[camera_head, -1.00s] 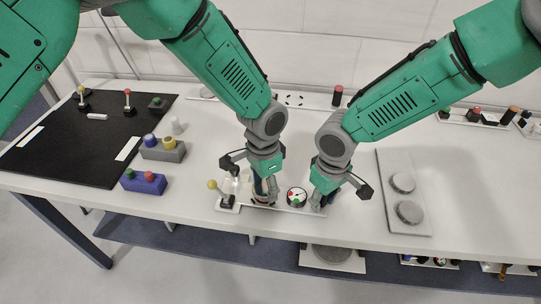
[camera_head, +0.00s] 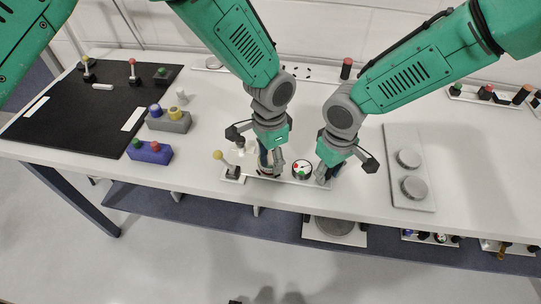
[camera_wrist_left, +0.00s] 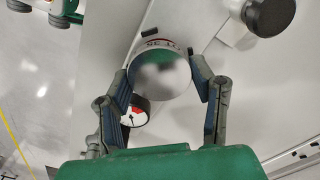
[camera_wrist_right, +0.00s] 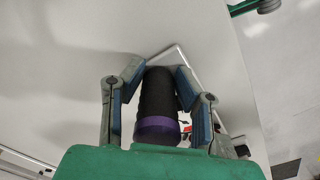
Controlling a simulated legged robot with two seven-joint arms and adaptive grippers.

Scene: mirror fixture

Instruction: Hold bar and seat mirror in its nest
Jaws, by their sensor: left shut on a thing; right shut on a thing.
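The mirror (camera_wrist_left: 162,75) is a round, shiny disc between the fingers of my left gripper (camera_wrist_left: 160,85), which is shut on it. A pale ring with printed marks shows along the mirror's far edge; I cannot tell whether the mirror sits fully in its nest. In the head view my left gripper (camera_head: 268,169) is low over the white fixture plate (camera_head: 284,179), left of a round dial (camera_head: 302,169). My right gripper (camera_head: 327,176) is at the plate's right end, shut on a black bar (camera_wrist_right: 158,92) with a purple band. The bar's far end is unclear.
A grey plate with two discs (camera_head: 409,190) lies to the right. Button boxes (camera_head: 149,152) and a black mat (camera_head: 75,115) are to the left. The table's front edge is close to the fixture.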

